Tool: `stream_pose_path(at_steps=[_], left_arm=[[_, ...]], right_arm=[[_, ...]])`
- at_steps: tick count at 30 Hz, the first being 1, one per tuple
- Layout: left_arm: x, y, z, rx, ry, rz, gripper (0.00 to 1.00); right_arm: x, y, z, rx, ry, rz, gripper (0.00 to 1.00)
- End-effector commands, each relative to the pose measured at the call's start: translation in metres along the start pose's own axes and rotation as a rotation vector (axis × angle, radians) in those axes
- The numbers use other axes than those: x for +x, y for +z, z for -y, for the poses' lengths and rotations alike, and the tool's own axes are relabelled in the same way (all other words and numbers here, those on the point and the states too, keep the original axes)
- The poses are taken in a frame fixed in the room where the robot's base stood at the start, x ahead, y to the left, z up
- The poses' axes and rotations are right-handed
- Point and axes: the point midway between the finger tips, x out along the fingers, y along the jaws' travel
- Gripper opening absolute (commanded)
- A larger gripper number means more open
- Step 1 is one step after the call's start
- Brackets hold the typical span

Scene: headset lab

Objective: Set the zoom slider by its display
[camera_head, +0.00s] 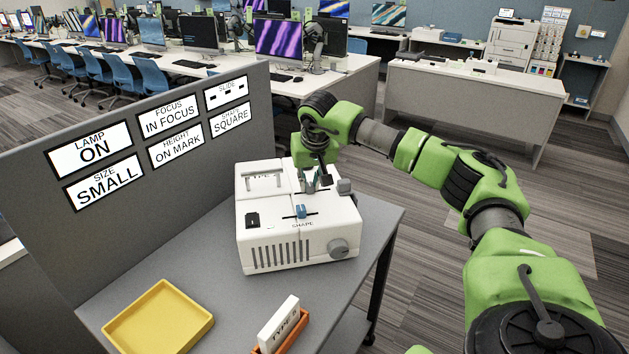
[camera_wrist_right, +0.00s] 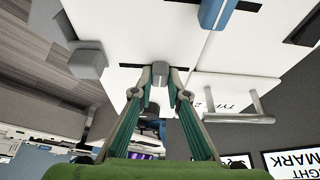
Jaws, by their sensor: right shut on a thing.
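The white machine (camera_head: 265,220) stands on the grey table, with a slot and a small knob on its top. The display panel (camera_head: 95,147) on the grey partition shows SIZE as SMALL (camera_head: 103,183). It also reads LAMP ON, IN FOCUS, ON MARK and SQUARE; the SLIDE display (camera_head: 227,93) shows dashes. My left gripper is out of view.
A blue slider (camera_head: 301,211) labelled SHAPE, a black switch (camera_head: 253,220) and a round grey knob (camera_head: 339,248) are on the machine. A white handled plate (camera_head: 263,180) is at its back left. A yellow tray (camera_head: 160,318) and an orange holder with a white card (camera_head: 280,324) lie in front.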

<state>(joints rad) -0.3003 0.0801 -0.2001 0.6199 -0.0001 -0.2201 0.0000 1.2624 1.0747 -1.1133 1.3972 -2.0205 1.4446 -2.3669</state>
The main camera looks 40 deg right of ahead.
Motion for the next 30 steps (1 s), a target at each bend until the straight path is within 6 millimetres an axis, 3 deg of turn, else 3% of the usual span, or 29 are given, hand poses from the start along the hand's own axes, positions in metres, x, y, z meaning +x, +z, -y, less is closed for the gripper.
stream_pose_path(at_steps=[1,2,14,17,30], left_arm=[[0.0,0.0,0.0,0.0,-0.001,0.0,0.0],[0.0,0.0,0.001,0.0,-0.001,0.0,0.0],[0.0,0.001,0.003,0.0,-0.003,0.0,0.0],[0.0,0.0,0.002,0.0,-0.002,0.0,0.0],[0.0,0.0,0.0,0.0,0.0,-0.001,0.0]], right_arm=[[-0.001,-0.001,0.0,0.0,-0.002,-0.003,0.0],[-0.001,-0.001,0.0,0.0,-0.002,-0.004,0.22],[-0.005,-0.001,0.0,0.0,-0.001,-0.003,0.22],[-0.017,-0.002,0.0,0.001,-0.002,-0.005,0.22],[-0.103,-0.001,0.0,0.001,-0.003,-0.005,0.22]])
